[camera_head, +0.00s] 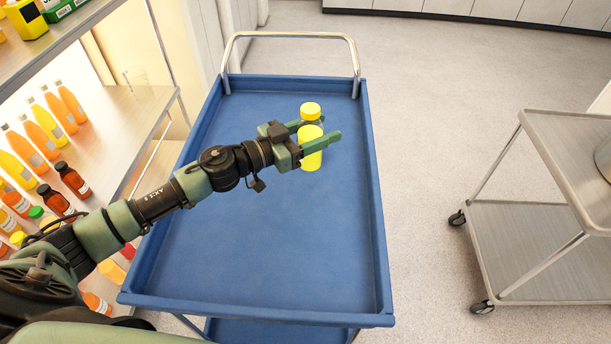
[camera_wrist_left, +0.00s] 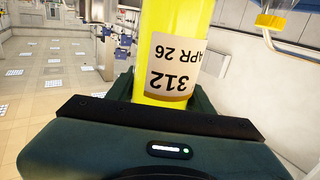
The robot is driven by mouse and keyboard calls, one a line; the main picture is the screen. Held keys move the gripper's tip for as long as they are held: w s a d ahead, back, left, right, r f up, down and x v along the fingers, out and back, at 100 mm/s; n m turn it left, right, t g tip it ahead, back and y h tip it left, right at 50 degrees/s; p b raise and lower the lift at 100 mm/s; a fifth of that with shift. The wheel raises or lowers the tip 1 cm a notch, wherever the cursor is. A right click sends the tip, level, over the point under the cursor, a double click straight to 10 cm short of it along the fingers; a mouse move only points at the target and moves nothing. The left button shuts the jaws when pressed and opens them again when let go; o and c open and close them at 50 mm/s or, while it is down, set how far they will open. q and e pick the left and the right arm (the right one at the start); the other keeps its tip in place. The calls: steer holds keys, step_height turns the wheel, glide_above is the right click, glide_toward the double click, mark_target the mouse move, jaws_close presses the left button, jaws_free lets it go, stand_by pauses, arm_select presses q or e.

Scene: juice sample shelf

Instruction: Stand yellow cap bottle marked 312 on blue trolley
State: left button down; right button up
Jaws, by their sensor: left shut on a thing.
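My left gripper (camera_head: 318,138) is shut on a yellow bottle (camera_head: 312,160) over the far half of the blue trolley (camera_head: 265,250). The bottle looks upright. In the left wrist view the held bottle (camera_wrist_left: 168,50) fills the middle, with a white label reading 312 and APR 26, upside down in the picture. I cannot tell whether its base touches the tray. My right gripper is out of view.
The trolley tray has a raised rim and a metal handle (camera_head: 290,36) at its far end. Its near half is clear. A shelf (camera_head: 125,112) with several orange, yellow and dark red bottles stands left. A steel cart (camera_head: 570,215) stands right, across open floor.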

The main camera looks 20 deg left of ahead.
arm_select(q)
steer(key=shift+w+f+b, duration=0.1)
steer(key=shift+f+b, duration=1.5)
steer(key=shift+f, duration=6.2)
